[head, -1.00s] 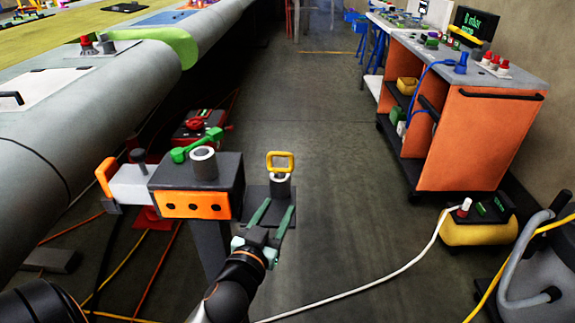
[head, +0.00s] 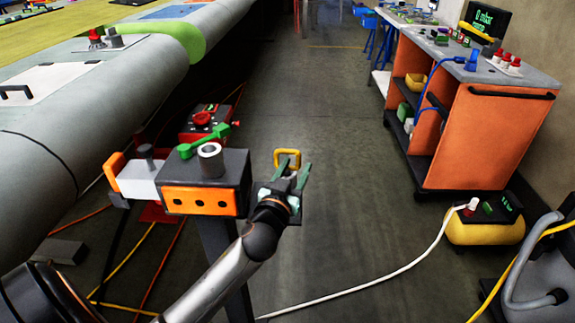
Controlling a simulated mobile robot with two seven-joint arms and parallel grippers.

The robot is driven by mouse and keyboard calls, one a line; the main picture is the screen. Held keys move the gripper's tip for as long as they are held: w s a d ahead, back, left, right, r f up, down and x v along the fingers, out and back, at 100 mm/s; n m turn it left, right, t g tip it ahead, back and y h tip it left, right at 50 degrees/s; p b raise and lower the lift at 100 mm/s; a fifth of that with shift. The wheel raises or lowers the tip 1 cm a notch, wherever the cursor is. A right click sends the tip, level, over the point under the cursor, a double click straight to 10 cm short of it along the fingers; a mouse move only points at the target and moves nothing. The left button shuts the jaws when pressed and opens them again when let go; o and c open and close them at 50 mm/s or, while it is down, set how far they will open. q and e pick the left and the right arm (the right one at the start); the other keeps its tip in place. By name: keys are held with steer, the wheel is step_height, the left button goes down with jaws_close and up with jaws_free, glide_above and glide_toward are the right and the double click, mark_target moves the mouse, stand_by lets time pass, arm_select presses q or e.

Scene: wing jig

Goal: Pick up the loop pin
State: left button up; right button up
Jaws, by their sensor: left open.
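The loop pin (head: 287,153), with a yellow square loop head, stands upright just beyond my left gripper. Its lower part and the dark plate (head: 296,218) it stood over are mostly hidden behind the gripper. My left gripper (head: 292,171) is open. Its two greenish fingers point away from me toward the loop, one on each side of the pin as seen here. I cannot tell whether they touch it. My right gripper is not in view.
A dark and orange box (head: 205,188) with a grey ring and green lever on top stands close left of my arm. The large grey wing (head: 45,150) fills the left side. An orange cart (head: 490,140) and yellow compressor (head: 485,228) are at right. The floor between is clear, except a white hose.

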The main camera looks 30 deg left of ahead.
arm_select(q)
steer(key=shift+x, duration=1.3)
steer(key=shift+c, duration=0.3)
jaws_close()
